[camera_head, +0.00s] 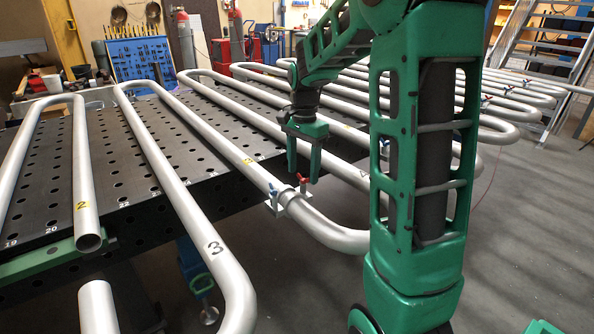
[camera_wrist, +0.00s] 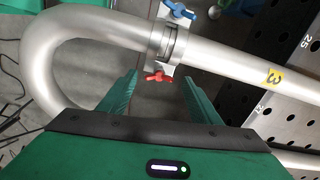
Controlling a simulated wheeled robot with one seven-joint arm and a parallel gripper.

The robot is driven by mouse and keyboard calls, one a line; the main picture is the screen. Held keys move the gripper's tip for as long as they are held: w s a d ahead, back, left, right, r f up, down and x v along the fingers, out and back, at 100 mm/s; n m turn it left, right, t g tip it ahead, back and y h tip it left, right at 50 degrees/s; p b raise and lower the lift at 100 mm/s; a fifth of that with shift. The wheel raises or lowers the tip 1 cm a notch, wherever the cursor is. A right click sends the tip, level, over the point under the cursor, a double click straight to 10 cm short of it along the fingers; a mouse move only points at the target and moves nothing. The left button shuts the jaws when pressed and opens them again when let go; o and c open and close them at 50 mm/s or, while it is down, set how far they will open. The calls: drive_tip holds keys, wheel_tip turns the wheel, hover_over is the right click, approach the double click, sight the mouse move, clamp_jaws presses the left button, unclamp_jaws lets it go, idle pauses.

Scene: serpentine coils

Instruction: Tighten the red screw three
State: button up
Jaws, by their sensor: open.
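The red screw (camera_head: 303,179) is a small winged handle on a clamp around a silver pipe, close to the pipe's bend. In the wrist view the red screw (camera_wrist: 158,77) lies between and just beyond the fingertips. A yellow label reading 3 (camera_wrist: 272,78) is on the same pipe. My gripper (camera_head: 303,167) points down over the clamp, its green fingers on either side of the red screw. In the wrist view my gripper (camera_wrist: 157,90) is open and empty. Contact with the screw cannot be told.
A blue screw (camera_wrist: 180,10) sits on the clamp's opposite side. Serpentine pipes (camera_head: 160,150) run in parallel over a black perforated table (camera_head: 110,160). Pipe bends overhang the table edge. The grey floor (camera_head: 510,240) at right is open.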

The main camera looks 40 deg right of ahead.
sight(302, 175)
wheel_tip(302, 175, up, 11)
drive_tip(key=shift+f, duration=0.2)
drive_tip(key=shift+w, duration=0.1)
idle(0.5)
drive_tip(key=s+a+f+n, duration=0.1)
drive_tip(key=s+f+n, duration=0.2)
drive_tip(key=s, duration=0.6)
drive_tip(key=s+a+f+n, duration=0.1)
drive_tip(key=s+f+n, duration=0.2)
drive_tip(key=s, duration=0.7)
drive_tip(key=s+a+f+n, duration=0.2)
drive_tip(key=s+f, duration=0.3)
drive_tip(key=s, duration=0.5)
drive_tip(key=shift+f+n, duration=0.4)
drive_tip(key=shift+n, duration=0.5)
drive_tip(key=shift+w+f, duration=0.25)
drive_tip(key=shift+w, duration=0.4)
